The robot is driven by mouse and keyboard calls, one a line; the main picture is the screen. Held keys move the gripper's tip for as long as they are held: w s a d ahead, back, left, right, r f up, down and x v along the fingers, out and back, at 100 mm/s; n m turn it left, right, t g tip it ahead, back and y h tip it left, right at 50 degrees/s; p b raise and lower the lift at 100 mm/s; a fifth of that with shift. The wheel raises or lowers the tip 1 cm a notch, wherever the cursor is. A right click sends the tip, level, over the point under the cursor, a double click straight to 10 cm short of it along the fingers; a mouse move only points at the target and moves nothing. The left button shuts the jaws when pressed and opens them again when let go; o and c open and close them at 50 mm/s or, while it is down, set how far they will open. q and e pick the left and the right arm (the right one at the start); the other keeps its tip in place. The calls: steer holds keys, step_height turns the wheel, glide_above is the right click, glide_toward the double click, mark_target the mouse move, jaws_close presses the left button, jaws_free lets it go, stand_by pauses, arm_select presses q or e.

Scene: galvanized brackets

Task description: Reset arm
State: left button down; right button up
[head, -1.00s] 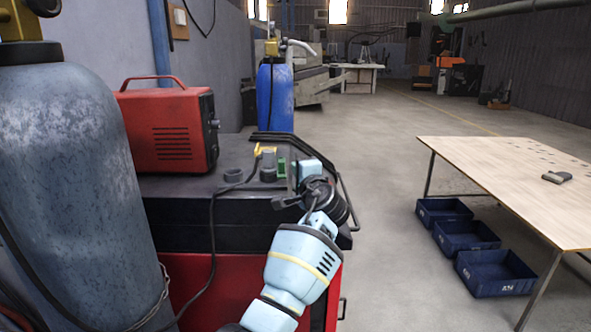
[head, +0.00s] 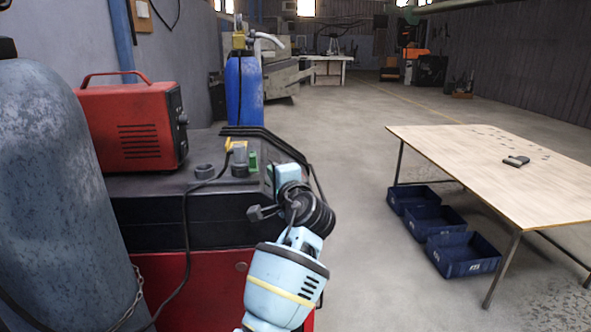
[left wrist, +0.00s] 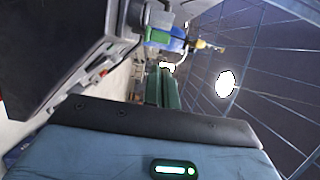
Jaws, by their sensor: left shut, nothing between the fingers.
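My left arm (head: 285,285) comes up from the bottom of the head view, light blue with a black wrist. Its gripper (head: 284,178) is at the right end of the dark-topped red cart (head: 150,235). From the head its fingers are mostly hidden. In the left wrist view the fingers (left wrist: 161,88) are together beyond the gripper's body, with nothing between them. I cannot tell whether the arm touches the cart. My right gripper is in neither view.
A red machine (head: 130,125) stands on the cart, and a large grey cylinder (head: 60,190) stands at the left. A blue cylinder (head: 245,92) is behind the cart. A wooden table (head: 470,165) with blue bins (head: 465,255) below is at the right. Open floor lies between.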

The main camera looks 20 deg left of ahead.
arm_select(q)
steer(key=shift+f, duration=0.1)
steer(key=s+d+f+h, duration=0.25)
steer(key=s+f, duration=0.25)
steer(key=f, duration=0.6)
steer(key=s+d+f+h, duration=0.2)
steer(key=s+f+h, duration=0.25)
steer(key=f, duration=0.75)
steer(key=s+d+f+h, duration=0.2)
steer(key=s+f, duration=0.4)
steer(key=f, duration=0.5)
steer(key=s+d+f+n+g+h, duration=0.1)
steer(key=s+d+f+n+h, duration=0.1)
steer(key=s, duration=0.8)
steer(key=s+d+f+n+g+h+p, duration=0.1)
steer(key=s+f, duration=0.4)
steer(key=s, duration=0.6)
steer(key=s+d+f+n+g+h, duration=0.1)
steer(key=s+d+f+n+h, duration=0.2)
steer(key=s, duration=0.7)
steer(key=shift+s+d+f+h, duration=0.15)
steer(key=shift+d+f+h, duration=0.2)
steer(key=shift+d, duration=0.2)
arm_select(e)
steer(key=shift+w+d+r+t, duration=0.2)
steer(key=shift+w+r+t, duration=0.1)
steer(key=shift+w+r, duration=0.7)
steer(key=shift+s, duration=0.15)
